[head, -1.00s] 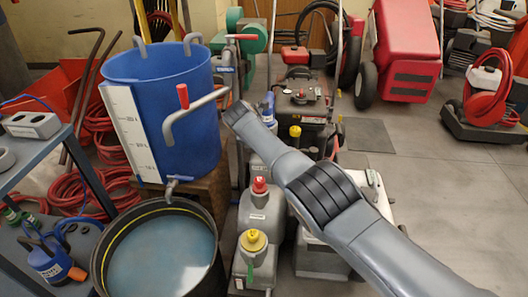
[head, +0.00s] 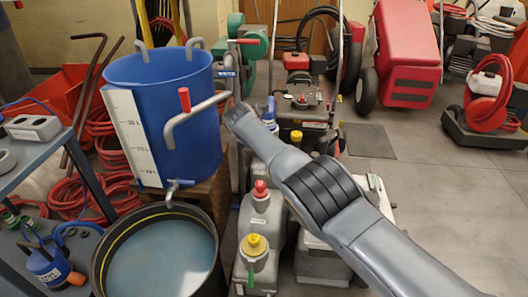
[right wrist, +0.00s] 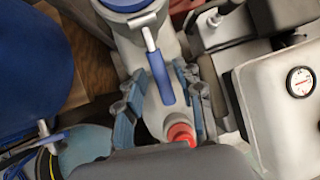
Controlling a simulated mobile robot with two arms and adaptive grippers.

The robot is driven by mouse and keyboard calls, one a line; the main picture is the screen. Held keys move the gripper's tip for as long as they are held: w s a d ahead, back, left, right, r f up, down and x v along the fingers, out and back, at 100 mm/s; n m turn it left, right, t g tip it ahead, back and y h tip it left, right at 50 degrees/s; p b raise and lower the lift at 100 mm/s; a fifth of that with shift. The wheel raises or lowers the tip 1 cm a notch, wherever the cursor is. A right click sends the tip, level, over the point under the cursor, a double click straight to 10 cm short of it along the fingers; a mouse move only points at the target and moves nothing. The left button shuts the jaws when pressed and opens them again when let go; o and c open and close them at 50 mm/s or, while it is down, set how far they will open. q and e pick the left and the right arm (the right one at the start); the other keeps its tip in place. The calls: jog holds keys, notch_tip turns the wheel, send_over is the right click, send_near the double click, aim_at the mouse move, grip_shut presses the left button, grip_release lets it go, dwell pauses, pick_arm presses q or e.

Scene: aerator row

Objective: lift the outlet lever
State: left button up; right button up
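A blue tub (head: 158,75) with a white scale stands at the left. A small outlet tap with a blue lever (head: 178,184) sits low on its front, above a round black tub (head: 118,232) of water. What looks like this tap lever shows at the left edge in the right wrist view (right wrist: 38,142), left of the fingers. My right gripper (right wrist: 160,105) is open, its blue-padded fingers apart. Another blue-handled lever (right wrist: 160,75) on a grey container lies between and beyond them; I cannot tell contact. My left gripper is out of view.
A bent grey pipe with a red grip (head: 184,100) projects from the blue tub. Grey containers with red (head: 260,188) and yellow (head: 254,243) caps stand beside the black tub. A machine with a round gauge (right wrist: 301,82) is close right.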

jog(key=shift+d, duration=0.15)
jog(key=shift+r, duration=0.4)
jog(key=shift+s+a+r, duration=0.35)
jog(key=shift+s+r, duration=0.2)
jog(key=shift+r, duration=0.05)
jog(key=v, duration=0.9)
jog(key=shift+a+r, duration=0.2)
jog(key=shift+s, duration=0.1)
